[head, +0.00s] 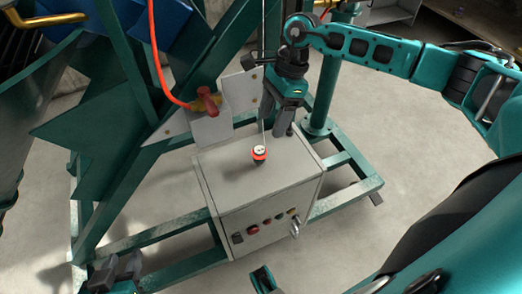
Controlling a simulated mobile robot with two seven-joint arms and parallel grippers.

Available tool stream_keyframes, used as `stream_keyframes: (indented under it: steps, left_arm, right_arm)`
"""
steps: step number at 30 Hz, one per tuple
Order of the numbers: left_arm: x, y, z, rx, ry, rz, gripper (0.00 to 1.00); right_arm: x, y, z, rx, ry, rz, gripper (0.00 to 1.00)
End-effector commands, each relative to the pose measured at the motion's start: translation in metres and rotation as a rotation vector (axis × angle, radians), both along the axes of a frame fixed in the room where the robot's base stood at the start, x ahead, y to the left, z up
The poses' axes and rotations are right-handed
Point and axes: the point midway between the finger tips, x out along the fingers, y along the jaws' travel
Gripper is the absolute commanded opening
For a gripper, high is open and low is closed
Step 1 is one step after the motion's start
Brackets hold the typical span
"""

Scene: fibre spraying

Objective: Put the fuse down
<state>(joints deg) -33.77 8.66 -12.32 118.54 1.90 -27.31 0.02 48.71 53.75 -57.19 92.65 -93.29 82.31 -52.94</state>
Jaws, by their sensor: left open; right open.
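A small red-and-white round piece, which looks like the fuse (259,153), sits on top of the grey control box (228,180). My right gripper (278,121) reaches in from the right and points down just behind the piece, above the back part of the box top. Its jaws are open and I see nothing held in them. My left gripper (190,279) is at the bottom edge, close to the camera and in front of the box. Its fingers are spread apart and it is partly cut off by the frame.
The box front carries several coloured buttons (253,229) and a lever switch (295,228). Green frame beams (342,200) surround the box. Grey floor (420,160) is open to the right.

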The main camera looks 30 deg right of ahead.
Motion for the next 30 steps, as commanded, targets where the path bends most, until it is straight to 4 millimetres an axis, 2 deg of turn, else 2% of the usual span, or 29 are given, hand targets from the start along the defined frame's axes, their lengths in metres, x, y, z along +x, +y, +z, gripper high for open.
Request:
stream_keyframes:
  steps: [4, 10, 21, 30]
  left_arm:
    - [0.0, 0.001, 0.002, 0.005, 0.001, -0.003, 0.43]
    - [-0.001, 0.001, 0.002, 0.006, 0.002, -0.003, 0.43]
    - [-0.002, 0.001, -0.008, 0.004, 0.006, -0.003, 0.43]
    - [-0.002, -0.001, -0.011, -0.005, 0.007, 0.004, 0.43]
  right_arm:
    - [0.001, -0.003, 0.0, 0.037, -0.074, 0.182, 0.65]
    - [0.001, -0.002, -0.003, 0.059, -0.116, 0.287, 0.65]
    - [-0.004, 0.021, -0.061, 0.059, -0.117, 0.291, 0.65]
    - [-0.005, 0.029, -0.08, 0.059, -0.116, 0.29, 0.65]
